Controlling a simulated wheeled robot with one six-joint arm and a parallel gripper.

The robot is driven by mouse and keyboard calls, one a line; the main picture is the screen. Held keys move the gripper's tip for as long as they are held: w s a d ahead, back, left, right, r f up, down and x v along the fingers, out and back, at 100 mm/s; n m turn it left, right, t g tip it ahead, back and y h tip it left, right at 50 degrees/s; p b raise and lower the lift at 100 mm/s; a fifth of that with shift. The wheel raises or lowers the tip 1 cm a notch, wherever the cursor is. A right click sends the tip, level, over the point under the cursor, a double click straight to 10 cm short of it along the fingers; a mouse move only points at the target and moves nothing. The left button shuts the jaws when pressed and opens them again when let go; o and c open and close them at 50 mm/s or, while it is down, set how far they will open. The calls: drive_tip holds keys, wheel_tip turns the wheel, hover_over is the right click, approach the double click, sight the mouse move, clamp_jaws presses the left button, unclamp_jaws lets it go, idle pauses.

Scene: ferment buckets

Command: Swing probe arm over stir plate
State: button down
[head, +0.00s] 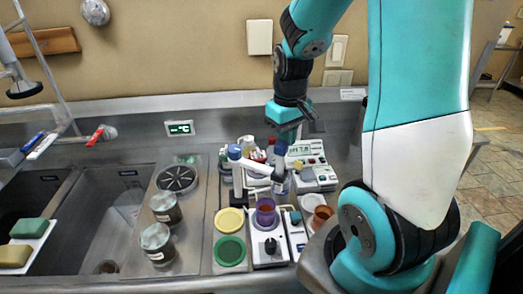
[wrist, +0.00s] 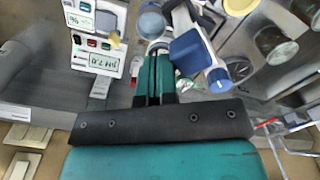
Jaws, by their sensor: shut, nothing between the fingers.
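The probe arm is a white bar (head: 255,166) with a blue end (head: 235,152), lying behind the stir plate in the head view. Its blue block (wrist: 192,50) shows close to the right of my fingers in the wrist view. The white stir plate (head: 270,255) has a black knob and carries a purple beaker (head: 265,206) of reddish-brown liquid. My gripper (head: 280,178) points down beside the bar's right end, behind the beaker. Its green fingers (wrist: 157,54) are together and empty. Whether they touch the probe arm I cannot tell.
Meters with displays (head: 305,150) stand just right of my gripper. A yellow dish (head: 229,220) and green dish (head: 230,251) lie left of the stir plate. Lidded jars (head: 157,242) stand farther left, beside the sink (head: 115,215). A brown cup (head: 322,215) stands at the right.

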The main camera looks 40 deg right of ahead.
sight(281, 148)
drive_tip(key=shift+s+a, duration=0.35)
drive_tip(key=shift+a, duration=0.15)
drive_tip(key=shift+s+a, duration=0.3)
drive_tip(key=shift+a, duration=0.5)
drive_tip(key=shift+s+a, duration=0.3)
drive_tip(key=shift+a, duration=0.45)
drive_tip(key=shift+w+d+p, duration=0.2)
drive_tip(key=shift+d+p, duration=0.2)
drive_tip(key=shift+d, duration=0.4)
wheel_tip(281, 148, up, 6)
drive_tip(key=p, duration=0.5)
drive_tip(key=shift+p, duration=0.4)
